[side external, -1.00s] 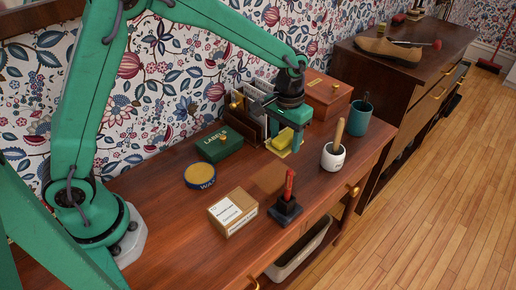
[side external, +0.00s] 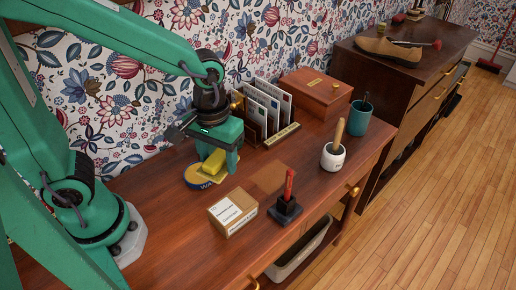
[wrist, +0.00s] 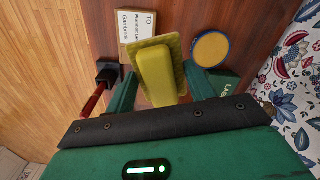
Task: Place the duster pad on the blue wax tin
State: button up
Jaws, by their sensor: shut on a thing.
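The duster pad (side external: 214,160) is yellow, a raised block on a wider flat base. My gripper (side external: 221,163) is shut on it and holds it up beside the wax tin. In the wrist view the pad (wrist: 157,74) sits between my two fingers (wrist: 160,90). The blue wax tin (side external: 194,180) is round with a yellow top and blue side, and lies on the desk. In the side view the pad and a finger partly cover it. In the wrist view the tin (wrist: 211,48) lies right of the pad, with a gap between their outlines.
A cardboard box (side external: 233,212) and a red-handled stamp (side external: 286,207) stand in front. A letter rack (side external: 268,112), wooden box (side external: 316,92), white pot (side external: 333,157) and teal cup (side external: 358,118) stand right. The green labels box (wrist: 226,84) is by my right finger.

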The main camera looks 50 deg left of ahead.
aim_at(197, 171)
jog(key=shift+n, duration=0.4)
jog(key=shift+s+a+f, duration=0.1)
jog(key=shift+s+a, duration=0.1)
jog(key=shift+s, duration=0.55)
jog(key=shift+s+a+f, duration=0.1)
jog(key=shift+s+a, duration=0.05)
jog(key=shift+s, duration=0.6)
jog(key=shift+s+a+f, duration=0.1)
jog(key=shift+s+a, duration=0.1)
jog(key=shift+s, duration=0.55)
jog(key=shift+a, duration=0.1)
jog(key=w+a+f, duration=0.1)
jog(key=a+f, duration=0.1)
jog(key=a, duration=0.1)
jog(key=w+a+f, duration=0.2)
jog(key=a, duration=0.1)
jog(key=w+a+f, duration=0.2)
jog(key=a+f, duration=0.1)
jog(key=a, duration=0.1)
jog(key=shift+w+a, duration=0.1)
jog(key=shift+w, duration=0.1)
jog(key=shift+f, duration=1.95)
jog(key=shift+f, duration=0.15)
